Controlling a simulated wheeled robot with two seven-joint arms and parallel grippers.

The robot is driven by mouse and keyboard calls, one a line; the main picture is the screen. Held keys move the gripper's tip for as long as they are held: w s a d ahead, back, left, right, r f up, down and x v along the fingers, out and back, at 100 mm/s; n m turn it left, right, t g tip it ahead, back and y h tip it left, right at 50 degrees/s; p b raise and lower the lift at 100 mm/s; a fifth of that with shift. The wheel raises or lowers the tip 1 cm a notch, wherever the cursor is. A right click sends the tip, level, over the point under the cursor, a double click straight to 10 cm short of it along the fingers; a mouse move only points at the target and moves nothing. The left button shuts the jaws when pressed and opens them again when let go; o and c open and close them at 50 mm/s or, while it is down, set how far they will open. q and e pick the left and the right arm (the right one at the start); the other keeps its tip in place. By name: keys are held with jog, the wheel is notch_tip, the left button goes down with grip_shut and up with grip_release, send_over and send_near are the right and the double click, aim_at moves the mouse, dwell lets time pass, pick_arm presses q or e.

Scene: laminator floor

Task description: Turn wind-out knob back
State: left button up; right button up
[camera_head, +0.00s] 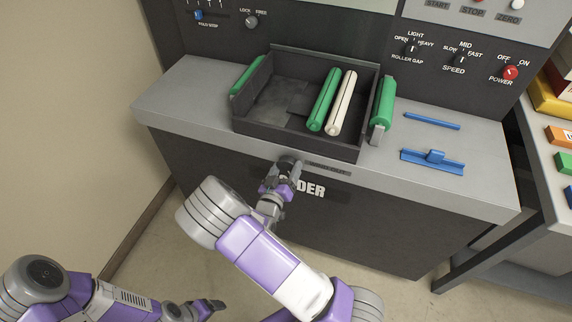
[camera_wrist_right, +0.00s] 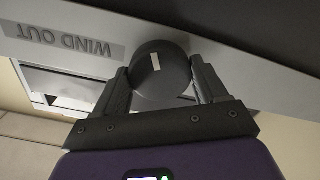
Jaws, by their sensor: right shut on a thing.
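The wind-out knob (camera_wrist_right: 160,73) is a dark round knob with a pale pointer mark, on the machine's front edge beside a "WIND OUT" label (camera_wrist_right: 72,42) in the right wrist view. My right gripper (camera_wrist_right: 163,84) is shut on the knob, with one finger on each side. In the head view my right gripper (camera_head: 283,178) is at the front edge of the counter, below the dark tray, and largely covers the knob. My left gripper (camera_head: 208,306) is low at the left, away from the machine; its fingers are small and partly hidden.
A dark tray (camera_head: 255,128) on the grey counter (camera_head: 185,95) holds a green roller (camera_head: 324,100) and a cream roller (camera_head: 341,103). Green rollers flank the tray. A blue tool (camera_head: 432,161) lies at right. A side table (camera_head: 545,150) with coloured blocks stands far right. The floor in front is clear.

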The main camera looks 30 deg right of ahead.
jog(key=n+p, duration=0.2)
jog(key=n, duration=0.2)
jog(key=shift+r, duration=0.1)
jog(key=n+p, duration=0.2)
jog(key=n, duration=0.1)
jog(key=n+p, duration=0.1)
jog(key=n, duration=0.3)
jog(key=n+p, duration=0.1)
jog(key=n, duration=0.2)
jog(key=shift+n, duration=0.4)
jog(key=n, duration=0.3)
jog(key=shift+n, duration=0.3)
jog(key=n, duration=0.8)
jog(key=n+b, duration=0.1)
jog(key=n, duration=0.3)
jog(key=shift+n, duration=0.4)
